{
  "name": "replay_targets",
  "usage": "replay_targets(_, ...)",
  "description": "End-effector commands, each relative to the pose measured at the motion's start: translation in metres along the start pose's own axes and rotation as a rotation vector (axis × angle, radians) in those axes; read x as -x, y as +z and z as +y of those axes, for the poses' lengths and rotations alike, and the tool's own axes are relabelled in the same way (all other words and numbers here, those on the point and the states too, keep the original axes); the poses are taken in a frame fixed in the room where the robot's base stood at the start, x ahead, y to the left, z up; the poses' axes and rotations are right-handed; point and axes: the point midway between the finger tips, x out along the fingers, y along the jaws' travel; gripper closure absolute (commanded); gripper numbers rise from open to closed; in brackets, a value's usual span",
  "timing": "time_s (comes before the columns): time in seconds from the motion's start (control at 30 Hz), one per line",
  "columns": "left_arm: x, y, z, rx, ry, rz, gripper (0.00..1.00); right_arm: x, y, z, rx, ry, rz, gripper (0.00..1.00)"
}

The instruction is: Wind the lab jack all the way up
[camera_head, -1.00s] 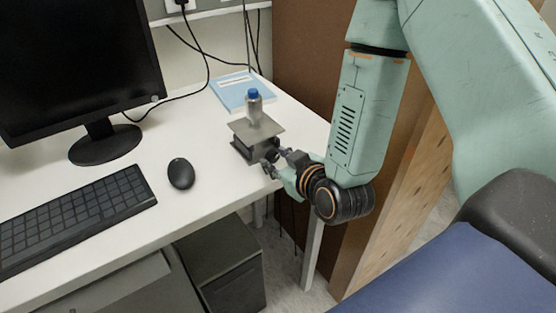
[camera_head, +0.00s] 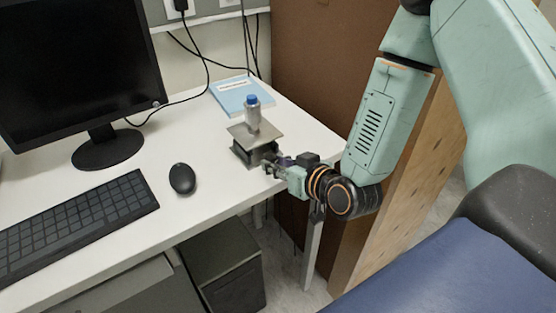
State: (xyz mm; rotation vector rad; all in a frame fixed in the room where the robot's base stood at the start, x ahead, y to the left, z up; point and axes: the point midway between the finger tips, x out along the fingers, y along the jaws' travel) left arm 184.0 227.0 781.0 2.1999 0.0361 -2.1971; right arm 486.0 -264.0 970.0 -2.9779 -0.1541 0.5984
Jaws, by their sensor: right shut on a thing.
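The lab jack (camera_head: 254,135) stands on the white desk near its right end. Its flat top plate is a short way above its dark base. A small metal bottle with a blue cap (camera_head: 252,112) stands upright on the plate. My right gripper (camera_head: 271,165) is at the jack's front right side, shut on what looks like the jack's knob. The knob itself is hidden by the fingers. My left gripper is not in view.
A blue booklet (camera_head: 241,96) lies behind the jack. A mouse (camera_head: 182,179), a keyboard (camera_head: 75,227) and a monitor (camera_head: 85,80) are to the left on the desk (camera_head: 200,150). A brown panel (camera_head: 310,70) rises beyond the desk's right end.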

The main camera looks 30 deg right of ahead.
Motion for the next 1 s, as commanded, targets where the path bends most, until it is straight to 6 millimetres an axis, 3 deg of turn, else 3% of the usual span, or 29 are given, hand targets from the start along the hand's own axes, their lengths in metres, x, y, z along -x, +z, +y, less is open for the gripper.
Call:
replay_targets(0.43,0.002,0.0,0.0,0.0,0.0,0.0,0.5,-0.001,0.001,0.001,-0.047,-0.019,0.0,1.0)
replay_targets(0.47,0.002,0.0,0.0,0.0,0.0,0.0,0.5,-0.001,0.001,0.001,-0.047,-0.019,0.0,0.7)
replay_targets(0.53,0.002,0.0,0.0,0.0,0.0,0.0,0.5,0.0,0.001,0.001,-0.047,-0.019,0.0,0.64)
replay_targets(0.83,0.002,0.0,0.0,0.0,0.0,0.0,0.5,0.0,0.0,0.001,-0.047,-0.018,0.001,0.63)
replay_targets(1.0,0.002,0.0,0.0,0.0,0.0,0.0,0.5,0.003,-0.01,0.0,-0.049,-0.017,0.004,0.63)
